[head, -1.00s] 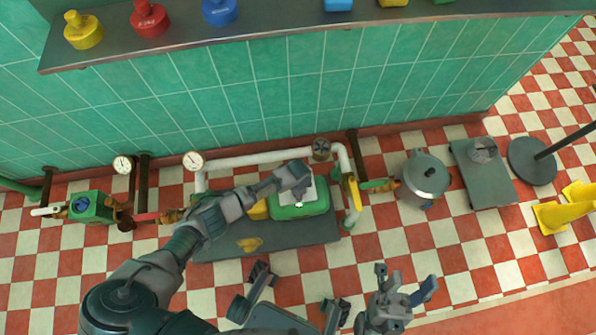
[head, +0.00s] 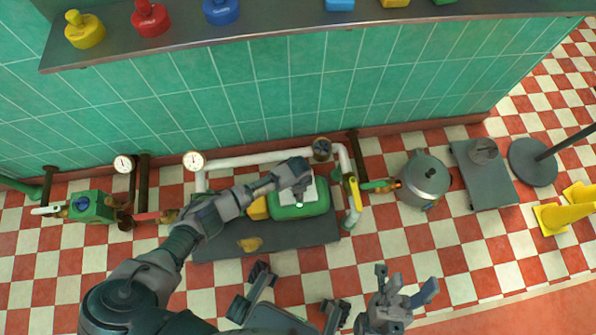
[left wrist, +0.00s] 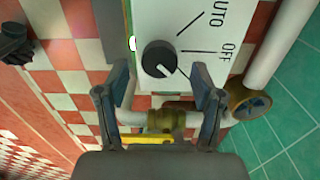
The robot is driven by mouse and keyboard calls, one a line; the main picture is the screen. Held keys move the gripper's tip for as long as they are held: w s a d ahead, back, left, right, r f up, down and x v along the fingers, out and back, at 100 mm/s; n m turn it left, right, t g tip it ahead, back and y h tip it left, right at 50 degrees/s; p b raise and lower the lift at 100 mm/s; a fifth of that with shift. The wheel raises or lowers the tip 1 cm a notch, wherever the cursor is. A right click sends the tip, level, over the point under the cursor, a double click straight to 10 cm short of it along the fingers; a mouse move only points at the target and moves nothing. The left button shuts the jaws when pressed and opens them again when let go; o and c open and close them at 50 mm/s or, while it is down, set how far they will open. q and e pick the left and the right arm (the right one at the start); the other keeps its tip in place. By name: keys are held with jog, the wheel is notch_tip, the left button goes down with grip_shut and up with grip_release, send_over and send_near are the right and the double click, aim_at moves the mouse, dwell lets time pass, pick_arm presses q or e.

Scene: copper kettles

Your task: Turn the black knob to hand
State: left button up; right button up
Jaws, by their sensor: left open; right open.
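The black knob (left wrist: 159,58) sits on a white panel (left wrist: 185,12) marked AUTO and OFF in the left wrist view. Its white pointer slants to the lower right, below the OFF line; no label shows there. My left gripper (left wrist: 162,82) is open, with one finger on each side below the knob in the picture; I cannot tell whether they touch it. In the head view my left gripper (head: 298,186) is over the white-faced green box (head: 302,209) and hides the knob. My right gripper (head: 405,282) is open and empty above the floor at the bottom.
White pipes (head: 262,158) run behind the green box, with a yellow lever (head: 354,192) at its right. A metal kettle (head: 424,180) stands farther right. A shelf (head: 280,27) with coloured pieces crosses the top.

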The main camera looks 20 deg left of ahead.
pick_arm(q)
notch_tip(320, 180, up, 9)
jog(key=shift+r, duration=0.15)
dwell(0.4)
jog(key=shift+a, duration=0.1)
